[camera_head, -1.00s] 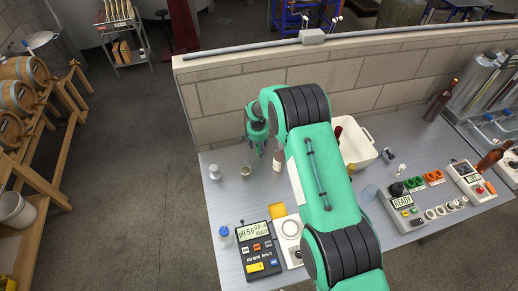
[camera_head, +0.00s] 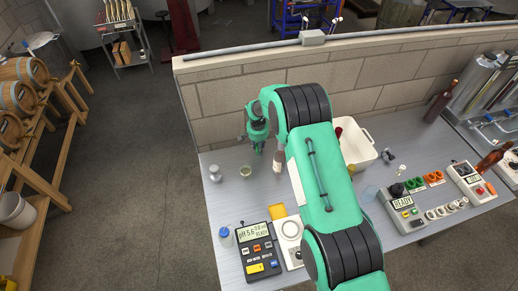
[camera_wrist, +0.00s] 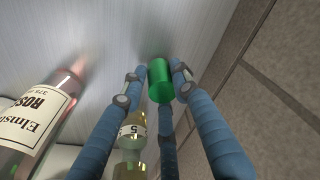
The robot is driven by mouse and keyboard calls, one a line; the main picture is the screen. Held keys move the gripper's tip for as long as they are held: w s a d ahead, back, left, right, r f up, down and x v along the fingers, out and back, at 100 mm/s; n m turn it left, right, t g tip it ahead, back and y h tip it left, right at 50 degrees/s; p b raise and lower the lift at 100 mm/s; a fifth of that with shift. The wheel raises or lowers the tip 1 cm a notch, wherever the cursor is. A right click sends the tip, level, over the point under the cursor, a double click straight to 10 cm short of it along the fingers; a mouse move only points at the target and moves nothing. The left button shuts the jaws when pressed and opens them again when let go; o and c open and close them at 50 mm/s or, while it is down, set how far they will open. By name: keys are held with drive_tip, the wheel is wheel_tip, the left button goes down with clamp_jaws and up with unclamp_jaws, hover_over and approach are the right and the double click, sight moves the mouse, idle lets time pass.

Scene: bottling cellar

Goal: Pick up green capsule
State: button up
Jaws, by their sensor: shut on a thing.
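The green capsule (camera_wrist: 160,82) is a small shiny green cylinder, seen in the wrist view between the tips of my gripper's blue fingers. My gripper (camera_wrist: 154,84) is shut on it, with a finger pad on each side. The grey work surface lies behind it; I cannot tell how far the capsule is above it. In the head view my gripper (camera_head: 258,146) is at the back of the bench near the block wall, and the capsule cannot be made out there.
A rosé bottle (camera_wrist: 40,115) stands left of my fingers. A small labelled bottle (camera_wrist: 132,130) shows between them. The block wall (camera_wrist: 270,80) is close on the right. A white bin (camera_head: 362,150), pH meter (camera_head: 258,252) and small jar (camera_head: 215,173) stand on the bench.

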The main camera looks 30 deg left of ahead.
drive_tip(key=shift+r+b, duration=0.3)
drive_tip(key=shift+r, duration=4.35)
